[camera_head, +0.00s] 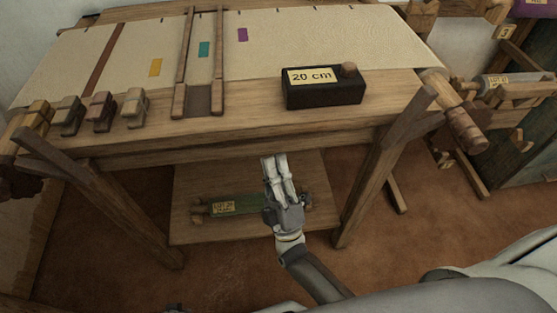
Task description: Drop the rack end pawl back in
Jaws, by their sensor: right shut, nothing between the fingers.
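My right gripper (275,158) is in front of the wooden table, below its front edge and above the low shelf. Its fingers are together and hold nothing. No part that I can surely name as the rack end pawl shows. A wooden roller end (465,128) projects at the table's right end, well to the right of the gripper. A rack-like wooden frame (515,97) holding a labelled roll (497,80) stands beyond it; its small parts are hard to make out.
The table (250,108) carries pale cloth (280,45), a black box (325,92) marked 20 cm, and several wooden blocks (102,110). A green roll (245,206) lies on the low shelf (195,235). A slanting leg (375,175) stands right of my gripper. Brown floor (440,220) is open at right.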

